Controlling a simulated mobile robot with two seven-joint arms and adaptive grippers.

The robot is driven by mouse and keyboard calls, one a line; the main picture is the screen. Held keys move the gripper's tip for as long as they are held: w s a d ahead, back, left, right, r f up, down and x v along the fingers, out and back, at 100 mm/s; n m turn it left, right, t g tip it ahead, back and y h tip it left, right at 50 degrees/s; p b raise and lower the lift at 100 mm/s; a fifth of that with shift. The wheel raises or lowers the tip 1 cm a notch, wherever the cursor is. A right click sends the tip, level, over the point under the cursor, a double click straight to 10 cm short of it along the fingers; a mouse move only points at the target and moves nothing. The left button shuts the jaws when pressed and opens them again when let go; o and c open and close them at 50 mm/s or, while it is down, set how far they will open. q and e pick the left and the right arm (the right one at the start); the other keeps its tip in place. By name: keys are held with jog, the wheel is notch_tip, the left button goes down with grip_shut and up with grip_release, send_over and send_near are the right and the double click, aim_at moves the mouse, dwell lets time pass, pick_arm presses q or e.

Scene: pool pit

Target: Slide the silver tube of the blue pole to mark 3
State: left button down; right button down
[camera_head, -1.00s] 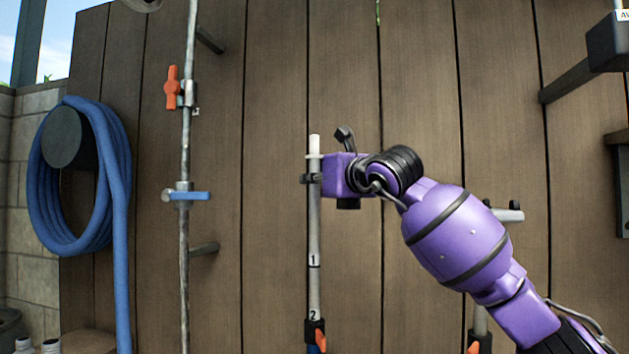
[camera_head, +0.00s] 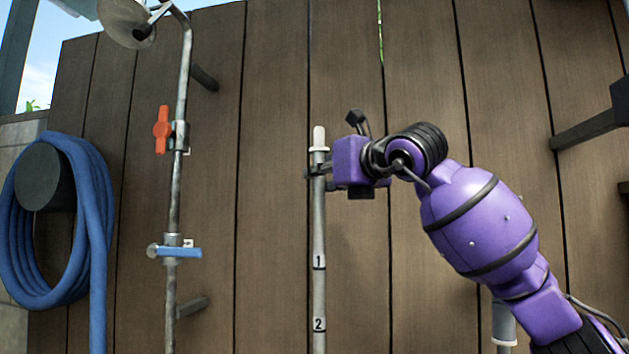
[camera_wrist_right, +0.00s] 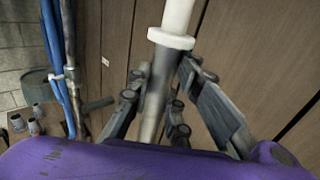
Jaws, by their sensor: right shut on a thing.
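The silver tube (camera_head: 319,220) of a pole stands upright against the wooden wall, with marks 1 (camera_head: 319,262) and 2 (camera_head: 319,325) on it. Mark 3 is not in view. My right gripper (camera_head: 316,174) is shut around the tube just under its white collar. In the right wrist view the tube (camera_wrist_right: 153,115) runs between the fingers, and the white collar (camera_wrist_right: 171,38) sits just beyond them. The pole's lower part lies below the head picture, so its blue part is hidden now. My left gripper is not in view.
A pipe (camera_head: 183,90) with an orange-handled valve (camera_head: 162,130) and a blue-handled valve (camera_head: 180,252) stands to the left. A coiled blue hose (camera_head: 90,190) hangs at the far left. A dark bracket (camera_head: 585,128) juts out at the right.

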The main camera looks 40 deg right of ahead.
jog(key=shift+w+f, duration=0.1)
jog(key=shift+f, duration=0.2)
jog(key=c, duration=1.7)
grip_release()
jog(key=shift+o, duration=0.6)
jog(key=shift+w, duration=0.1)
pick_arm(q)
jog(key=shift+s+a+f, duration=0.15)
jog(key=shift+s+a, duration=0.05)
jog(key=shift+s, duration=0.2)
pick_arm(e)
jog(key=s, duration=1.2)
jog(key=shift+a, duration=0.45)
jog(key=shift+f, duration=0.1)
